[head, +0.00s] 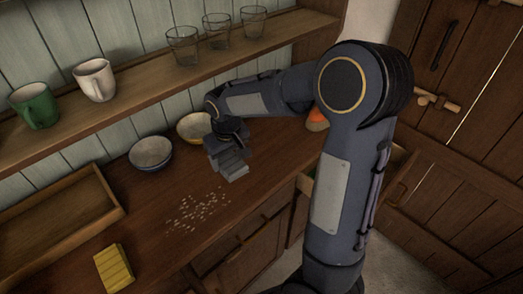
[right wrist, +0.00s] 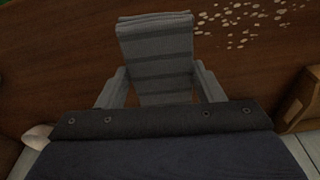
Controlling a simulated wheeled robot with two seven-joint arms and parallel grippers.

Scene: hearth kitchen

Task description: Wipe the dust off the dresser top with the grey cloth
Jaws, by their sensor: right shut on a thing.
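The grey cloth (head: 235,172) is a folded, striped block in my right gripper (head: 226,153), just above or on the dresser top; I cannot tell whether it touches. In the right wrist view the cloth (right wrist: 158,55) sits between the two fingers of the right gripper (right wrist: 160,88), which is shut on it. The dust (head: 197,212) is a patch of pale specks on the brown wooden dresser top (head: 150,195), in front and left of the cloth. The dust also shows in the right wrist view (right wrist: 243,18), at the upper right. My left gripper is not in view.
A blue bowl (head: 150,153) and a yellow bowl (head: 195,127) stand behind the dust. A wooden tray (head: 112,212) lies at left, a yellow block (head: 114,268) at the front. The shelf above holds a green mug (head: 35,106), a white mug (head: 95,80) and three glasses (head: 217,32).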

